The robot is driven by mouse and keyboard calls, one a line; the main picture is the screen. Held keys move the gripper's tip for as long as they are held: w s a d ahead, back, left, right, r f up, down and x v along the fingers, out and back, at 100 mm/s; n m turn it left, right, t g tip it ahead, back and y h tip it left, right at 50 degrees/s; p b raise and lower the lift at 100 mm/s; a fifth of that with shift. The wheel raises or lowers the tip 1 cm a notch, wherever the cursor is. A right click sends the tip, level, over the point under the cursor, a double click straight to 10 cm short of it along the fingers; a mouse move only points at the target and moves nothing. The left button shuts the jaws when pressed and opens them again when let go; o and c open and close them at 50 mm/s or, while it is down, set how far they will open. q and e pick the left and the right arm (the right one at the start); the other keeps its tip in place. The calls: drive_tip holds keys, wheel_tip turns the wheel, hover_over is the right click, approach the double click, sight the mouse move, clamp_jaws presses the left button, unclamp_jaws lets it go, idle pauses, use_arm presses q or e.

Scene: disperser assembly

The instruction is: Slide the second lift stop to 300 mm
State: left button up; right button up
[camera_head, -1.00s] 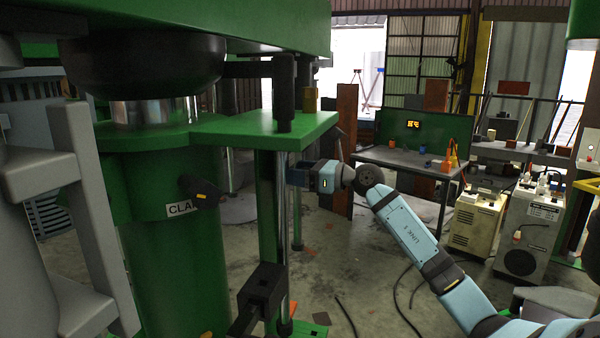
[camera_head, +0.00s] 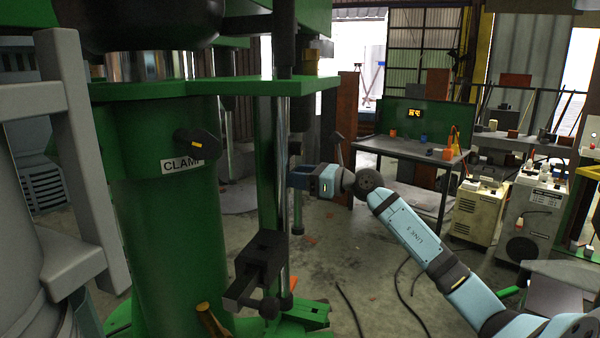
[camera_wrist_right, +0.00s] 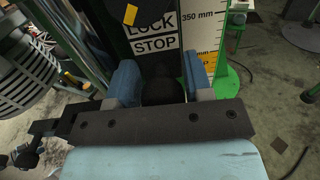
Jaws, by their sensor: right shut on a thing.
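In the head view my right gripper (camera_head: 294,177) reaches in from the right to the upright shiny rod (camera_head: 283,200), beneath a green plate (camera_head: 240,87). In the right wrist view its two blue fingers (camera_wrist_right: 160,84) are closed on a dark rounded knob (camera_wrist_right: 160,94), in front of a dark part labelled "LOCK STOP" (camera_wrist_right: 155,35). I take this for the second lift stop; its body is mostly hidden in the head view. A scale (camera_wrist_right: 200,32) beside it shows "350 mm"; a lower marking is partly covered. Another black stop block (camera_head: 262,260) with a round knob sits lower and nearer.
A green column labelled "CLAMP" (camera_head: 182,165) with a black knob stands left of the rod. A grey frame (camera_head: 75,150) fills the left edge. A workbench (camera_head: 405,147) stands behind. Cables (camera_head: 405,290) lie on the open floor to the right.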

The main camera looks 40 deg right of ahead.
drive_tip(key=o, duration=1)
drive_tip(key=shift+o, duration=0.4)
drive_tip(key=shift+d+f, duration=0.1)
